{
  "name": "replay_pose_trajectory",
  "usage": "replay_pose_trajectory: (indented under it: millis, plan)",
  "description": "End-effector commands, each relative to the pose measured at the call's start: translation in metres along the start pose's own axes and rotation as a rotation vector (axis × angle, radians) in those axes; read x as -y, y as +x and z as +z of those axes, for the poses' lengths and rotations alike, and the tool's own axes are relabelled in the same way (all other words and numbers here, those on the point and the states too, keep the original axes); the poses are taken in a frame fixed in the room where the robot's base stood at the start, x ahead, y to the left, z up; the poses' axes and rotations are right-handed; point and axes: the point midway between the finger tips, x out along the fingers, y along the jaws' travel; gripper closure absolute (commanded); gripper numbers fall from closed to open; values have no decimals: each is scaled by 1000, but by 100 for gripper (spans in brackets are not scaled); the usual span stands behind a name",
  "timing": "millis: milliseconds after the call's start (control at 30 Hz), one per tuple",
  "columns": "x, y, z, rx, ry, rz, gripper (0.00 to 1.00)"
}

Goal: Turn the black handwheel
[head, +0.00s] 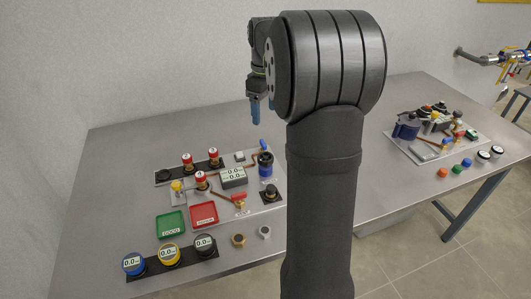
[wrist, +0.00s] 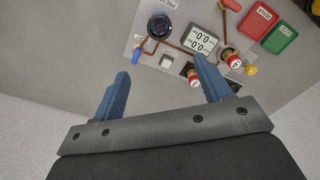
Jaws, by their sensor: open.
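A black round wheel (wrist: 160,27), which looks like the handwheel, shows near the top middle of the wrist view, with blue visible inside its rim. In the head view it appears as the dark top (head: 265,158) of a blue cylinder (head: 265,171) on the panel's right side. My gripper (wrist: 163,75) is open and empty, its two blue fingers wide apart. In the wrist view the wheel lies beyond the fingertips, apart from them. In the head view my gripper (head: 255,110) hangs above and behind the panel; my arm hides part of the table.
Close to the wheel are a blue-handled lever (wrist: 136,54), a digital display (wrist: 201,39) and red-capped valves (wrist: 194,78). Green (head: 170,224) and red (head: 203,214) trays and several gauges stand in front. A second panel (head: 432,150) stands at right. The table's back left is clear.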

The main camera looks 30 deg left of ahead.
Motion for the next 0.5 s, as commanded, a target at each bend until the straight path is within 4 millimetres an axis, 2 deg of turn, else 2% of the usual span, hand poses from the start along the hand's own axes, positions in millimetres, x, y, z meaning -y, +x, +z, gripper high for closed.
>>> replay_pose_trajectory:
  millis: [167, 500]
  plan:
    - [0, 29, 1, 2, 3, -3, 30]
    - [0, 104, 2, 2, 4, -2, 30]
